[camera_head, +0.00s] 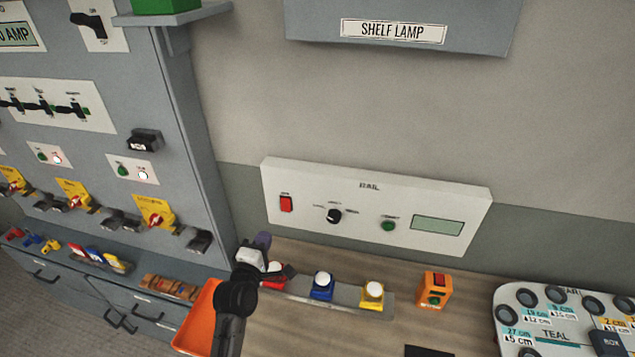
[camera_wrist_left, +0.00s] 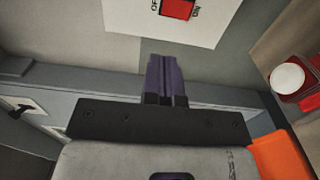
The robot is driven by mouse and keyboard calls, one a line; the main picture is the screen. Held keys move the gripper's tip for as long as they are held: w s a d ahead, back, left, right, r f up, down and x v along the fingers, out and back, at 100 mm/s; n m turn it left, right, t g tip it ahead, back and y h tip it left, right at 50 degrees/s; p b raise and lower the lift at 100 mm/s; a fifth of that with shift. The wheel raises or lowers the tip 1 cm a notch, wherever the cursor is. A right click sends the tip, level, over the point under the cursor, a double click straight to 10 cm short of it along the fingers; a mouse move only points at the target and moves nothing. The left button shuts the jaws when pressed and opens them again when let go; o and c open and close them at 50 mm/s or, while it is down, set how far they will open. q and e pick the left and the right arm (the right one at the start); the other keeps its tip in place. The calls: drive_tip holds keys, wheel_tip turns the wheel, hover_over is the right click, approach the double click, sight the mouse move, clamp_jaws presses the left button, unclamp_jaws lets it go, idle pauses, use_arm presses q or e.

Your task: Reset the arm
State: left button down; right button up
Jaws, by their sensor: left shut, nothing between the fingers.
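My left arm comes in from the bottom of the head view. Its gripper (camera_head: 263,240) is over the back left part of the wooden worktop, near the wall and beside the grey cabinet. In the left wrist view the two dark fingers (camera_wrist_left: 167,78) are pressed together with nothing between them. They point towards the wall below the red switch (camera_wrist_left: 178,8) of the rail panel. My right gripper is not in view.
A grey strip holds red, blue (camera_head: 322,286) and yellow (camera_head: 372,294) blocks with white tops, the red one partly behind my gripper. An orange tray (camera_head: 193,325) is left of my arm. An orange button box (camera_head: 434,291) stands right. The rail panel (camera_head: 375,207) is on the wall.

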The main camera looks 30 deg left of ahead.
use_arm(q)
drive_tip(key=s+d+f+m+g+h, duration=0.2)
drive_tip(key=s+d+m+g+h, duration=0.4)
drive_tip(key=m, duration=1.2)
drive_tip(key=s+d+f+m+g+y, duration=0.1)
drive_tip(key=s+d+f+m+g, duration=0.35)
drive_tip(key=s, duration=0.95)
drive_tip(key=s+d+f+m+g, duration=0.1)
drive_tip(key=s+d+f+g, duration=0.2)
drive_tip(key=s+d+f, duration=0.75)
drive_tip(key=s+a+r+p, duration=0.2)
drive_tip(key=r+p, duration=0.5)
drive_tip(key=r, duration=0.1)
drive_tip(key=s+a+r+p, duration=0.2)
drive_tip(key=a+r+p, duration=0.1)
drive_tip(key=r+p, duration=0.4)
wheel_tip(320, 180, up, 2)
drive_tip(key=shift+r+p, duration=0.1)
drive_tip(key=shift+p, duration=0.3)
